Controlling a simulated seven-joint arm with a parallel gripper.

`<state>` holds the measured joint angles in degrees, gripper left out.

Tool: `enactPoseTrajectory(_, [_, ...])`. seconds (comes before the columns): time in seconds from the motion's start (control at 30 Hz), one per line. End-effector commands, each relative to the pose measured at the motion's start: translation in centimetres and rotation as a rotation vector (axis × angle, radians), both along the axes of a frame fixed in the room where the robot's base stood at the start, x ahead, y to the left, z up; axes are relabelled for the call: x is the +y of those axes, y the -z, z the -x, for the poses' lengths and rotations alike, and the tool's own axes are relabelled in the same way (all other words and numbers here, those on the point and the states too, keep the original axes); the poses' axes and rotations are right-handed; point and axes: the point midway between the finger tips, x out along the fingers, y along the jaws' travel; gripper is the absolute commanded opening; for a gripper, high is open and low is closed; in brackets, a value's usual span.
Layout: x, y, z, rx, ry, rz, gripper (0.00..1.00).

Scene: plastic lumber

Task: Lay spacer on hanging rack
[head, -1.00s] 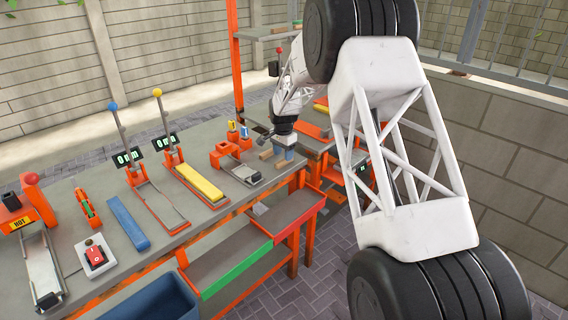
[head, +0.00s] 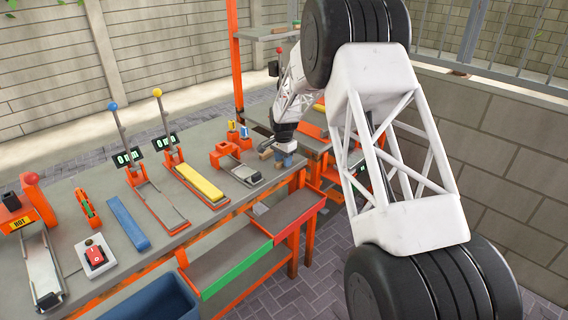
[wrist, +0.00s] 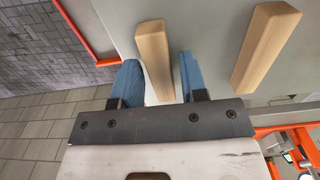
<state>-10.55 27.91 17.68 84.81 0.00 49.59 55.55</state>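Two light wooden blocks, which look like the spacers, lie on the grey bench. In the wrist view one block (wrist: 155,55) stretches between my gripper's blue fingers (wrist: 157,82), with a small gap showing on its right side. My gripper is open around it. The other block (wrist: 265,45) lies apart to the right. In the head view my gripper (head: 284,159) is low at the bench's far right end, beside a wooden block (head: 266,154). An orange upright frame with a grey shelf (head: 268,33) stands behind; I cannot tell whether it is the hanging rack.
The grey bench (head: 75,182) carries a yellow bar (head: 199,182), a blue bar (head: 128,223), lever stations and a red switch box (head: 95,256). Green-edged and red-edged trays hang along its front. A blue bin (head: 150,300) stands below.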

Motion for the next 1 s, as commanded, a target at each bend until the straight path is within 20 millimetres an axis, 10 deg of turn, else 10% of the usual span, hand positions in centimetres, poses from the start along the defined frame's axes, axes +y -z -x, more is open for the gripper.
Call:
enactPoseTrajectory(0.23, [0.0,0.0,0.0,0.000,0.000,0.000,0.01])
enactPoseTrajectory(1.0, [0.0,-3.7,0.3,0.000,0.000,0.000,0.00])
